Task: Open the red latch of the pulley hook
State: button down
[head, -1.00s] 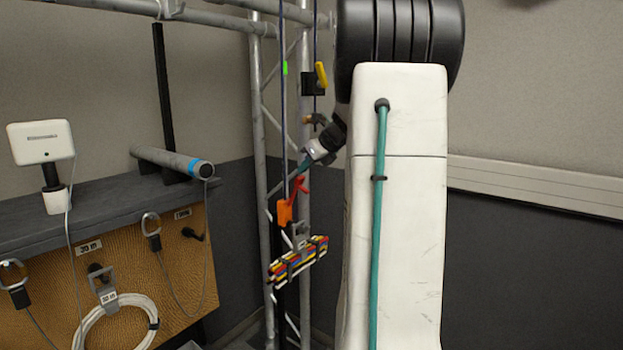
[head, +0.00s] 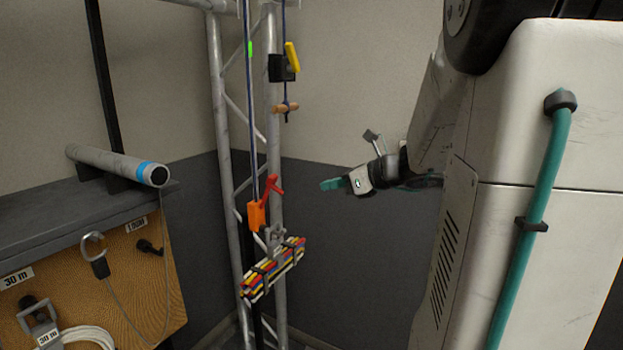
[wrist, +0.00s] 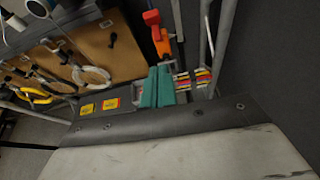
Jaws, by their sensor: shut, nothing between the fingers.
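The pulley hook (head: 256,217) is orange and hangs on a dark rope in front of the truss. Its red latch (head: 270,190) sticks up and to the right from the orange body. Below the hook hangs a strapped bundle of coloured cables (head: 273,268). My gripper (head: 325,185) has teal fingers, is shut and empty, and is right of the latch with a clear gap in the head view. In the wrist view, the gripper (wrist: 157,88) points toward the red latch (wrist: 151,18) and the orange hook (wrist: 160,42), which show beyond its fingertips. The cable bundle (wrist: 200,77) shows to the right.
A truss (head: 225,110) of grey tubes stands behind the rope. A yellow-handled cleat (head: 285,65) and a wooden toggle (head: 285,107) are higher up. A workbench (head: 60,245) with a grey tube (head: 115,163) stands at left.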

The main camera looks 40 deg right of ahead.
send_near(274, 184)
jog(key=f, duration=0.3)
jog(key=shift+w+a+f+n, duration=0.25)
jog(key=shift+w+a+n, duration=0.05)
jog(key=shift+w, duration=0.1)
jog(key=w, duration=0.2)
jog(key=w+a+r, duration=0.1)
jog(key=shift+w+a, duration=0.1)
jog(key=shift+w, duration=0.05)
jog(key=shift+w+a+r, duration=0.1)
jog(key=shift+w+r, duration=0.1)
jog(key=shift+w, duration=0.3)
